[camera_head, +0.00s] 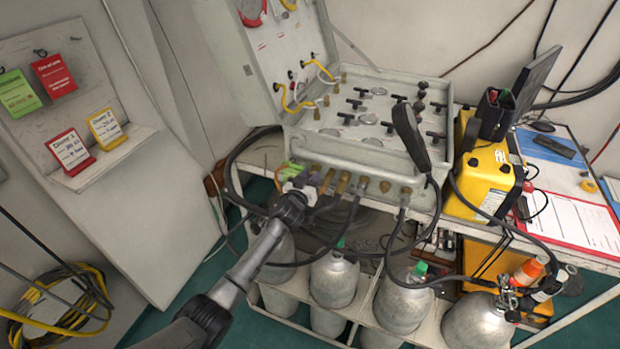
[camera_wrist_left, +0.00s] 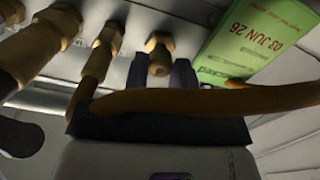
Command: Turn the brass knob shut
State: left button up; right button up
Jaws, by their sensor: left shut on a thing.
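The brass knob (camera_wrist_left: 159,62) is on the front face of the grey panel case (camera_head: 345,165). In the left wrist view it sits between the two purple-edged fingers of my left gripper (camera_wrist_left: 160,72), which is shut on it. In the head view my left gripper (camera_head: 301,187) reaches the left end of the row of brass fittings (camera_head: 342,182), and the knob is largely hidden there. A brown hose (camera_wrist_left: 200,100) crosses in front of the fingers in the left wrist view. My right gripper is not in view.
A green dated tag (camera_wrist_left: 250,45) hangs right beside the knob in the left wrist view. Black hoses (camera_head: 345,232) loop below the fittings. Grey cylinders (camera_head: 334,280) stand under the bench. A yellow device (camera_head: 485,180) stands right of the case.

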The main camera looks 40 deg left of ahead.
pick_arm(q)
jog(key=shift+c, duration=1)
jog(key=shift+m+p, duration=0.65)
jog(key=shift+m, duration=6.35)
jog(key=o, duration=0.9)
